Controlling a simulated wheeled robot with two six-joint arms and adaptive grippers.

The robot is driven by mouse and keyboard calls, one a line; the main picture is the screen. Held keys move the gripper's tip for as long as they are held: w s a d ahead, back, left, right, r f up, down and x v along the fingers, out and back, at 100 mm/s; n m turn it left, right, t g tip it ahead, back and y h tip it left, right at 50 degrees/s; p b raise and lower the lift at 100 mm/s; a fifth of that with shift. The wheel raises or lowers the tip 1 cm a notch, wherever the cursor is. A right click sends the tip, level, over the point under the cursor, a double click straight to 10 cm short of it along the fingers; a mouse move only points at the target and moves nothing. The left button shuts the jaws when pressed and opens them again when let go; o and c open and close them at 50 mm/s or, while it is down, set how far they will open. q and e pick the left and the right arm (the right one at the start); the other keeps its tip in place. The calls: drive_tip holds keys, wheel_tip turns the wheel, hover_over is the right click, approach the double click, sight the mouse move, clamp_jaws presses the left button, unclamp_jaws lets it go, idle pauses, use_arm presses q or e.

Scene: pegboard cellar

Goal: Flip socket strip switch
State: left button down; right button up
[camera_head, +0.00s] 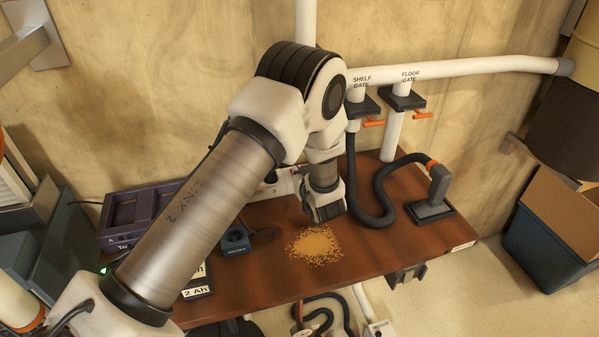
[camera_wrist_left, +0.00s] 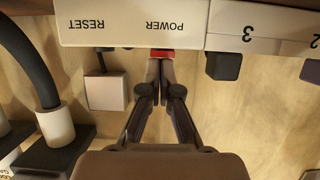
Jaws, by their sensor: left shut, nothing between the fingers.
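The white socket strip (camera_head: 283,185) shows in part behind my left arm, at the back of the brown bench. In the left wrist view the strip (camera_wrist_left: 110,28) appears upside down, with RESET and POWER labels and numbered outlets. A red switch (camera_wrist_left: 162,53) sits at its edge by the POWER label. My left gripper (camera_wrist_left: 160,68) is shut and empty, its fingertips right at the red switch; I cannot tell whether they touch. In the head view the left gripper (camera_head: 326,208) is by the strip, and its fingertips and the switch are hidden. My right gripper is not in view.
Sawdust (camera_head: 315,245) lies on the bench (camera_head: 300,285). A black hose (camera_head: 378,205) curves to a nozzle (camera_head: 434,195) on the right. A purple tray (camera_head: 140,212) and a small blue device (camera_head: 235,240) are on the left. White pipes with gates (camera_head: 395,100) run above.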

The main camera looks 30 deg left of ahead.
use_arm(q)
drive_tip(key=shift+s+f+b, duration=0.1)
drive_tip(key=shift+f+b, duration=0.35)
drive_tip(key=shift+f, duration=0.05)
drive_tip(key=shift+d+r+p, duration=0.1)
drive_tip(key=shift+r+p, duration=0.75)
drive_tip(key=shift+r, duration=0.15)
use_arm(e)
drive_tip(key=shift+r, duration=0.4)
use_arm(q)
drive_tip(key=shift+r, duration=0.2)
drive_tip(key=v, duration=1.1)
drive_tip(key=shift+r, duration=0.4)
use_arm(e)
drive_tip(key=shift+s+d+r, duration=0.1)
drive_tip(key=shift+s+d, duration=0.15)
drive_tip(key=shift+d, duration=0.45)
